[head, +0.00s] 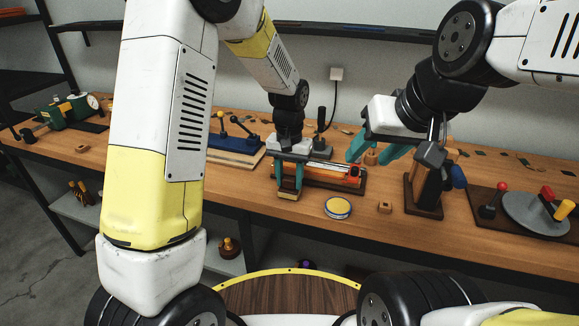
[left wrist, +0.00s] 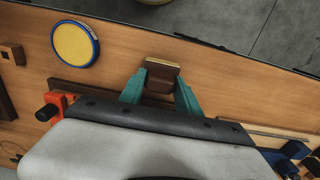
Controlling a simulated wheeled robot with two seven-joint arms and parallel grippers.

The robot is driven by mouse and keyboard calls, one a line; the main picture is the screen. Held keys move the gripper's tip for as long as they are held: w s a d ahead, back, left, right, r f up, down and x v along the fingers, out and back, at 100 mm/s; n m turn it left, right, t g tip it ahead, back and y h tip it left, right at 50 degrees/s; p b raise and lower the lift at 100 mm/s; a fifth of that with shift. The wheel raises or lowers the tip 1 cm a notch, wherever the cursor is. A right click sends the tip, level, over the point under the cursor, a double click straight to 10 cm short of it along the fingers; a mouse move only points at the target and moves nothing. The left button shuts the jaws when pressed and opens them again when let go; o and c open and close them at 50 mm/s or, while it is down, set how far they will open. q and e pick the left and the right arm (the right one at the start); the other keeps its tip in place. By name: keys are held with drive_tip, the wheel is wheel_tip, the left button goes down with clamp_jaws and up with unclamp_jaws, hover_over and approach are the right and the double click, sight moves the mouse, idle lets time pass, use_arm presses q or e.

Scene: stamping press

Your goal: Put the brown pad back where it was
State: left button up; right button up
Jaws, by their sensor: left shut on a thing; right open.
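A small brown pad with a tan front edge (left wrist: 162,68) is between the teal fingers of my left gripper in the left wrist view (left wrist: 160,85). Whether the pad touches the table I cannot tell. My right gripper (head: 376,150) is open, its teal fingers spread, just left of the dark upright press (head: 428,178). A small orange-brown piece (head: 371,158) shows between those fingers; I see no contact.
A yellow disc with a blue rim (head: 338,207) lies right of my left gripper. A small wooden block (head: 385,207) is beside it. An orange-and-dark fixture (head: 335,176) sits just behind. A grey round plate with coloured knobs (head: 535,213) stands far right.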

sight(289, 178)
use_arm(q)
drive_tip(key=shift+f, duration=0.1)
drive_tip(key=o, duration=1.2)
wheel_tip(289, 178, up, 12)
drive_tip(key=s+a+r+n+t+h, duration=0.1)
drive_tip(key=s+a+r+t+h, duration=0.15)
drive_tip(key=s+a+r, duration=0.6)
drive_tip(key=shift+s+a+r+n+t, duration=0.15)
drive_tip(key=shift+s+a+n+t, duration=0.45)
drive_tip(key=shift+s, duration=1.25)
drive_tip(key=shift+s+a+r+n+t, duration=0.1)
drive_tip(key=shift+s+a+t, duration=0.55)
drive_tip(key=shift+s+a, duration=0.95)
drive_tip(key=shift+s+a+r+n+t, duration=0.25)
drive_tip(key=shift+s+a+t, duration=0.4)
drive_tip(key=shift+s, duration=1.5)
drive_tip(key=shift+f, duration=0.1)
